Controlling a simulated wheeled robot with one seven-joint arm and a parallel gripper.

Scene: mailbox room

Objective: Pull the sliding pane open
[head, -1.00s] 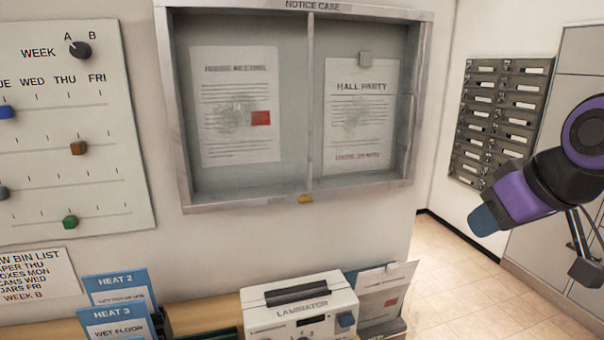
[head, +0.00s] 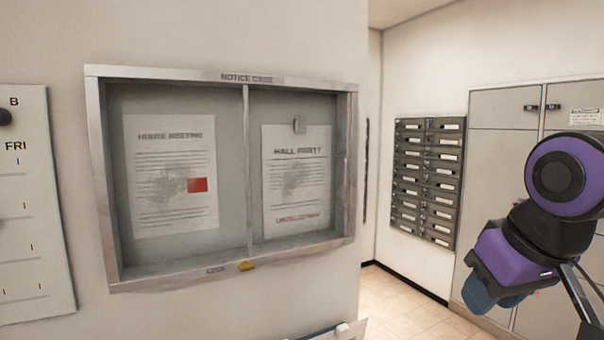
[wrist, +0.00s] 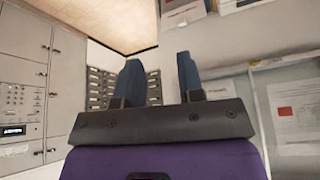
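The notice case (head: 97,180) hangs on the wall in the head view, with a grey metal frame. A vertical bar (head: 247,170) divides its front into a left pane (head: 120,100) and a right pane (head: 325,115). I cannot tell how far the panes overlap. A small yellow piece (head: 247,266) sits on the bottom rail beside the word LOCK. My gripper (head: 490,297) is at the lower right, apart from the case. The wrist view shows its two blue fingers spread with nothing between them (wrist: 160,80); part of the case (wrist: 258,100) is at right.
A bank of dark mailboxes (head: 428,180) is on the far wall, with grey lockers (head: 500,150) right of it. A board (head: 30,220) with marks hangs left of the case. Tiled floor (head: 400,305) shows below the mailboxes.

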